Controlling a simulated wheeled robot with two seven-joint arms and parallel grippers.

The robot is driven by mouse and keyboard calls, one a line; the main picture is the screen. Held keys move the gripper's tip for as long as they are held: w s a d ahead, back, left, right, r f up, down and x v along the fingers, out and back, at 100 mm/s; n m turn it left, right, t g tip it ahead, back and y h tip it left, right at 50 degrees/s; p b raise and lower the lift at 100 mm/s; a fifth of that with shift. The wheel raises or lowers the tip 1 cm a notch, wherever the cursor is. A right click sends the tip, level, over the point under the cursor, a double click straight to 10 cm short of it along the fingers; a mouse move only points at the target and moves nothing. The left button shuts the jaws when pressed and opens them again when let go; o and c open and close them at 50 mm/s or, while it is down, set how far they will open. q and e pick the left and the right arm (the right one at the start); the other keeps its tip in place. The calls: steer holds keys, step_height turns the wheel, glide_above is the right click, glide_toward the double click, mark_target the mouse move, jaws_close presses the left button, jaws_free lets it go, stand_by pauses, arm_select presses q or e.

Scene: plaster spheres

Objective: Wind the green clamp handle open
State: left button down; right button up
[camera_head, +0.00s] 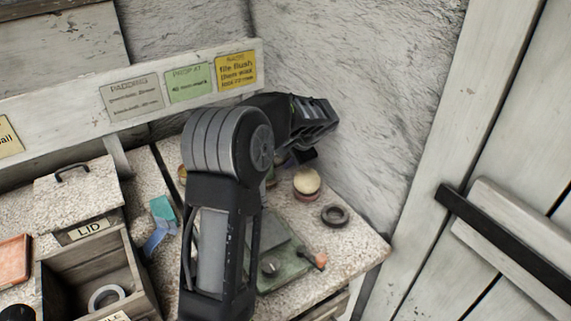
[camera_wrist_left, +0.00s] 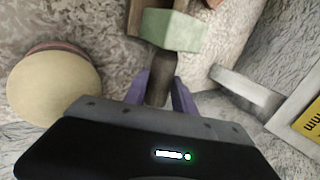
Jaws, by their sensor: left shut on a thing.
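In the left wrist view, a green block (camera_wrist_left: 171,30) of the clamp sits at the top, with a dark brown handle (camera_wrist_left: 161,68) running down from it. My left gripper (camera_wrist_left: 160,88) has its purple fingers on either side of this handle and is shut on it. In the head view my left gripper (camera_head: 303,154) is at the back of the bench near the wall. My own arm and gripper hide most of the clamp and its handle there. My right gripper is in neither view.
A dark ring (camera_head: 335,215) lies nearby. A green plate (camera_head: 285,268) with a knob is in front. An open wooden box (camera_head: 72,262) and lid (camera_head: 78,195) are left.

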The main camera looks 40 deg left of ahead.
arm_select(q)
steer(key=c, duration=1)
jaws_free()
steer(key=shift+b+v, duration=0.3)
steer(key=shift+v, duration=3.6)
steer(key=shift+c, duration=0.2)
